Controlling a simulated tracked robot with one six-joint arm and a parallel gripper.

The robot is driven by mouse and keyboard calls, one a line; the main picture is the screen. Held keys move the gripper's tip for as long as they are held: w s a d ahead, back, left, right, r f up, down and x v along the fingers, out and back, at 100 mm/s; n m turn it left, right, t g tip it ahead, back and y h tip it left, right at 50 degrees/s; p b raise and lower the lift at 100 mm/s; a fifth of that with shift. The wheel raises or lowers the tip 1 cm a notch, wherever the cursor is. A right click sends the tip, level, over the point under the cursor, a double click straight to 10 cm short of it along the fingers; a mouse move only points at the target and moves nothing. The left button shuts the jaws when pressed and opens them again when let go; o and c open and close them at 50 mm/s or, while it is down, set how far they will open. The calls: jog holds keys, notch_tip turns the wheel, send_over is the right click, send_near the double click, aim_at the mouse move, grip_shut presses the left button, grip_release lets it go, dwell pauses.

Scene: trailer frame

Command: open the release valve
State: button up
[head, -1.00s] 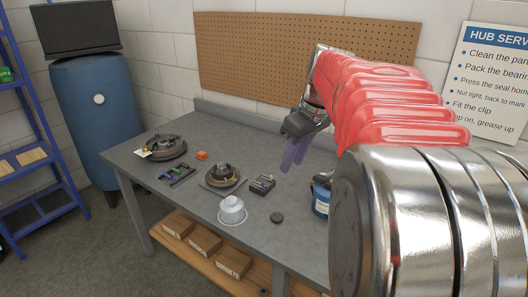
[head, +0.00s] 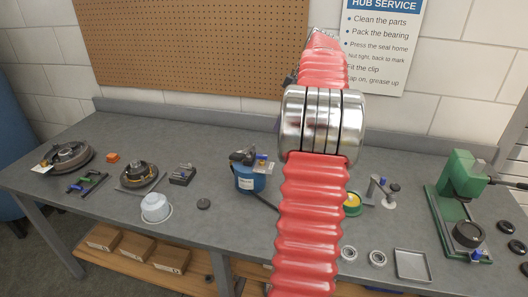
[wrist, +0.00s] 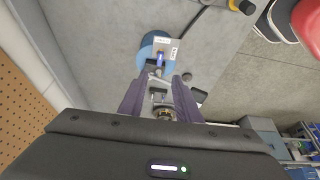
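A blue canister (head: 250,178) with a dark top stands on the bench, left of my arm in the head view. A small white plate (head: 262,163) sits at its top. In the wrist view the canister (wrist: 146,56) lies beyond my fingertips, with a small blue lever-like part (wrist: 160,58) by the plate; I cannot tell whether this is the release valve. My gripper (wrist: 158,88) is open, its two purple fingers apart and with nothing visibly held. In the head view my arm mostly hides the gripper.
A green press (head: 459,190) and a metal tray (head: 412,264) are at right. A pegboard (head: 190,45) backs the bench.

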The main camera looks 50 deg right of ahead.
aim_at(262, 155)
jog(key=x, duration=1.4)
jog(key=shift+r, duration=0.1)
grip_shut()
jog(key=shift+a, duration=0.2)
dwell(0.4)
